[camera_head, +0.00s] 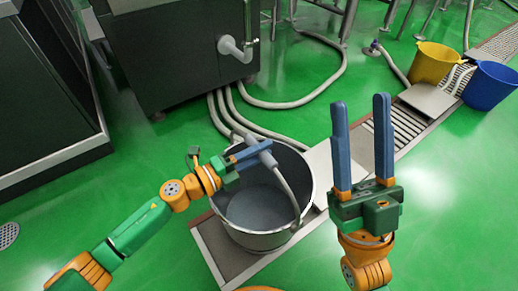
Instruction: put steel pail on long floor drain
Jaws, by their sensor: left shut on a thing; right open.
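The steel pail (258,208) is a wide, open, empty-looking grey bucket in the middle of the view. My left gripper (262,153) is shut on the pail's raised handle at the far side of the rim. The long floor drain (407,122) runs diagonally from the lower left to the upper right, with slotted grating and plain plates. The pail is over the drain's near part and hides some of it; I cannot tell whether its base touches. My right gripper (361,104) is open and empty, to the right of the pail, in front of the drain.
A yellow bucket (433,63) and a blue bucket (489,86) stand by the drain's far part. Grey hoses (290,104) run over the green floor from a dark machine (180,55). A dark cabinet (45,90) stands at left. Floor at lower right is clear.

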